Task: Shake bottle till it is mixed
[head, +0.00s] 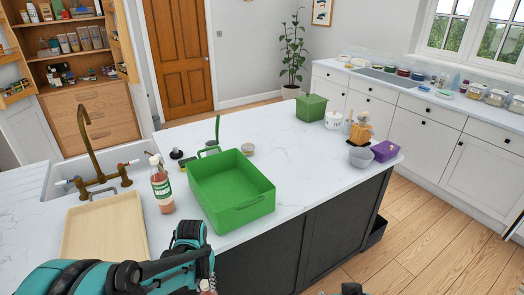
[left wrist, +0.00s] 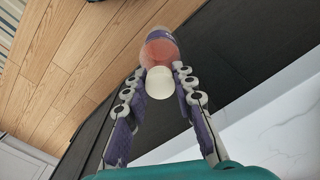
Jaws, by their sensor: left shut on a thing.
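My left gripper (left wrist: 160,73) is shut on a bottle (left wrist: 160,50) with reddish contents and a round white end that faces the wrist camera. The bottle sits between the two fingertips, beyond the counter edge and over the floor side. In the head view my left gripper (head: 206,284) is at the bottom edge, in front of the island, and the held bottle is mostly hidden or out of frame. Another bottle, reddish-brown with a green label and light cap (head: 161,187), stands upright on the counter.
A green bin (head: 262,203) stands on the island (head: 290,155) beside the standing bottle. A wooden tray (head: 105,228) lies by the sink and tap (head: 92,150). A green box (head: 311,107), a purple box (head: 385,151) and small containers stand at the far end. Mid-counter is clear.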

